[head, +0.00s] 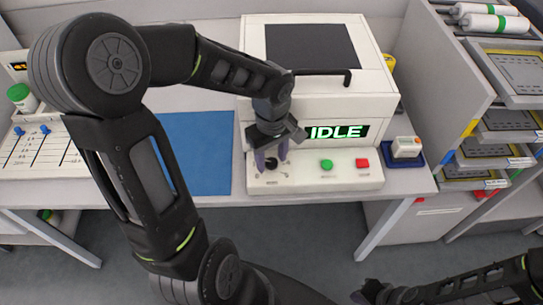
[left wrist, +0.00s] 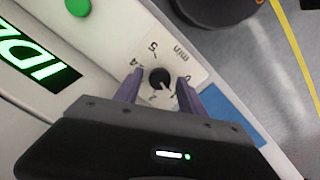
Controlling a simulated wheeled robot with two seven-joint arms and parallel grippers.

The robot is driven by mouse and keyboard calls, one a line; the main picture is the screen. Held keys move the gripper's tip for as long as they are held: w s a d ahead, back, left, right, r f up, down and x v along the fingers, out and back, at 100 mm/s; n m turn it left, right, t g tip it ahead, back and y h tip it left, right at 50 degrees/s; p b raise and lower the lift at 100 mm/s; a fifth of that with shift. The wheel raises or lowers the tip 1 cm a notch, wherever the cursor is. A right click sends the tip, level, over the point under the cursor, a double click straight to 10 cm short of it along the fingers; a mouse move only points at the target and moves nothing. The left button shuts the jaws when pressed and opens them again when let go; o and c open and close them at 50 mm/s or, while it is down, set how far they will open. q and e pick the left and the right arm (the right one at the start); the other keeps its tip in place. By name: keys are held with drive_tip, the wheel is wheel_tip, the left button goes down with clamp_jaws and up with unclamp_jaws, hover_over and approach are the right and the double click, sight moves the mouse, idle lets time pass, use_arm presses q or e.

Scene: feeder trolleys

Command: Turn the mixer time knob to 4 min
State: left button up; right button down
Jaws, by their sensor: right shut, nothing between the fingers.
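The mixer (head: 350,178) is a white machine with a lit green IDLE display (head: 337,132). Its black time knob (head: 271,163) is at the left of the front panel. The left wrist view shows the knob (left wrist: 159,78) on a dial plate marked "min", with 5 and 4 legible and other marks partly hidden. A pale mark on the knob points toward the lower right, away from the 4. My left gripper (head: 272,156) is open, with its two purple fingers (left wrist: 158,92) on either side of the knob, seemingly with small gaps. My right gripper (head: 368,292) is shut and empty, low at the right.
A green button (head: 326,164) and a red button (head: 362,163) are right of the knob. A blue mat (head: 190,150) lies left of the mixer. A small white device on a blue tray (head: 407,150) stands to its right. A trolley rack (head: 510,75) is at far right.

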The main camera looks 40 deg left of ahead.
use_arm(q)
clamp_jaws()
drive_tip(key=shift+m, duration=0.5)
drive_tip(key=m, duration=0.2)
drive_tip(key=shift+m+b, duration=0.3)
drive_tip(key=shift+m, duration=0.1)
drive_tip(key=m, duration=0.3)
drive_tip(key=shift+m, duration=0.3)
drive_tip(key=m, duration=0.6)
drive_tip(key=shift+m, duration=0.4)
drive_tip(key=shift+o, duration=0.7)
unclamp_jaws()
